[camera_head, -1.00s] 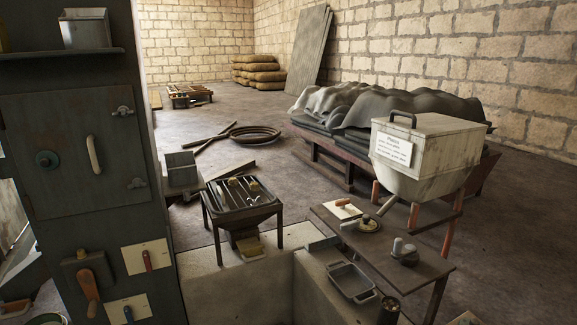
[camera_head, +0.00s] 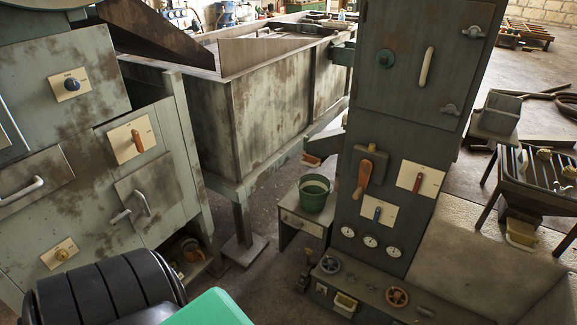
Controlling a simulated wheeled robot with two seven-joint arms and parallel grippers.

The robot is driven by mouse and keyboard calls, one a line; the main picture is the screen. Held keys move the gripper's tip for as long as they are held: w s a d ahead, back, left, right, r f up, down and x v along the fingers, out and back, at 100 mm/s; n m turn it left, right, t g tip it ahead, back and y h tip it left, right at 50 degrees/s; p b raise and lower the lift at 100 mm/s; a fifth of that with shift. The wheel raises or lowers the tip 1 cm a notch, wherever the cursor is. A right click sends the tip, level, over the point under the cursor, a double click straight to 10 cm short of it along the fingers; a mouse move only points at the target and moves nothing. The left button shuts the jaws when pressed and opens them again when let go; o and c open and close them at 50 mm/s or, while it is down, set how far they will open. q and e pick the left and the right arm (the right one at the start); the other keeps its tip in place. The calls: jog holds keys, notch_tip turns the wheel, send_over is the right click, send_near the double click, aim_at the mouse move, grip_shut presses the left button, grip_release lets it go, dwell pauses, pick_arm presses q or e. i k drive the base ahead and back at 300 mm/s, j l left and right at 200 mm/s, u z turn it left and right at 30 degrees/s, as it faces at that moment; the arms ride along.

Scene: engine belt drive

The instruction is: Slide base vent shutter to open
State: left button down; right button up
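A tall dark green cabinet (camera_head: 400,130) stands right of centre, with a closed door, levers on white plates and a row of small round gauges. Its low base ledge (camera_head: 375,295) carries a blue-grey handwheel (camera_head: 330,264), an orange-brown handwheel (camera_head: 397,297), a small yellowish tray (camera_head: 345,302) and a short pale bar (camera_head: 425,311). I cannot tell which of these, if any, is the base vent shutter. Neither of my gripper's fingers shows in the view.
A rusty grey machine (camera_head: 110,150) with a lever and handles stands at the left. A long metal trough (camera_head: 255,125) lies behind. A green bucket (camera_head: 314,193) sits on a small stand. A black ribbed form and a green surface fill the bottom left. Some floor is bare between machine and cabinet.

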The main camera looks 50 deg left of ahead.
aim_at(321, 287)
jog(key=u, duration=1.15)
